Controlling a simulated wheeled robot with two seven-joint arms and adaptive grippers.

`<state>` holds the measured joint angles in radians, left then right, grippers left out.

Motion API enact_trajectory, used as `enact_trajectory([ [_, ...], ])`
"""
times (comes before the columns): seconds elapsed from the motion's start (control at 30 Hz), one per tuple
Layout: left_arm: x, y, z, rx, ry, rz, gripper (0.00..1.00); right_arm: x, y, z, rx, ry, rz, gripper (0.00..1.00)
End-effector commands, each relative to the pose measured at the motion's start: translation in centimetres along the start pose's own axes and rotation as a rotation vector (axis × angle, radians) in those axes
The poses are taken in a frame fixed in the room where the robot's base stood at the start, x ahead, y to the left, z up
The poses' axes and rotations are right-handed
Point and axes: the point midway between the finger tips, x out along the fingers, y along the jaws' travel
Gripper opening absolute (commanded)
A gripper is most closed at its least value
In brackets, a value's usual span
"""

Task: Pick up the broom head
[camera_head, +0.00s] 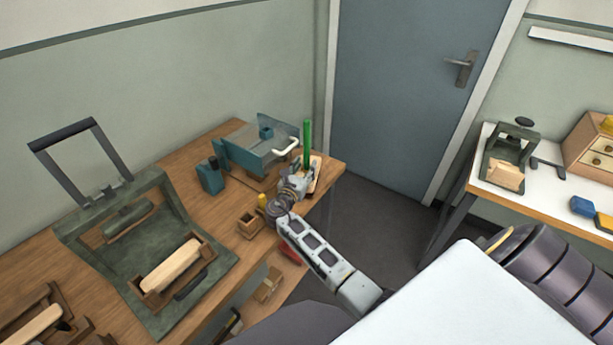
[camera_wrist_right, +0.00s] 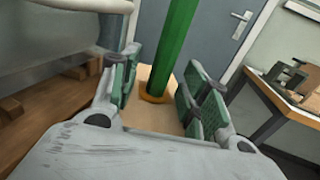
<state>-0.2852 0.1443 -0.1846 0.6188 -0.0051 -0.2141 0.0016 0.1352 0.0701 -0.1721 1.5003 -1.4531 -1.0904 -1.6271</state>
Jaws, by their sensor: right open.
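An upright green pole (camera_head: 307,143) stands at the right end of the wooden workbench, with a pale wooden block (camera_head: 317,172) at its foot. In the right wrist view the green pole (camera_wrist_right: 174,45) rises from an orange ring on the pale block (camera_wrist_right: 139,113). I cannot tell for certain which pale wooden piece is the broom head. My right gripper (camera_head: 301,177) is open at the pole's foot. In the wrist view its fingers (camera_wrist_right: 162,78) appear either side of the pole; no contact is clear. My left gripper is not in view.
A teal machine (camera_head: 250,155) with a white handle stands close left of my right gripper. A green press (camera_head: 110,225) holds a pale wooden block (camera_head: 172,265). Another pale block (camera_head: 30,325) lies at lower left. A white-topped table (camera_head: 545,198) stands across the floor.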

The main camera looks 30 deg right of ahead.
Motion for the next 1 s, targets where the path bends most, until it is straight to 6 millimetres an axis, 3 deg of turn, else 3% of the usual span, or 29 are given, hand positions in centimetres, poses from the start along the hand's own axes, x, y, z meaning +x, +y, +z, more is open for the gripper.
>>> enact_trajectory([
  [0.53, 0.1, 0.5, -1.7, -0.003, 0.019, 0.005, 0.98, 0.3, 0.0, 0.0, -0.001, 0.0, 0.0, 0.46],
  [0.87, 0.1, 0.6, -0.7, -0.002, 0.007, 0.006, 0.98, 0.3, 0.0, 0.0, -0.001, 0.0, 0.0, 0.03],
  [1.0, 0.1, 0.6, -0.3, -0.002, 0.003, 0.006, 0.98, 0.3, 0.0, 0.0, -0.001, 0.0, 0.0, 0.0],
])
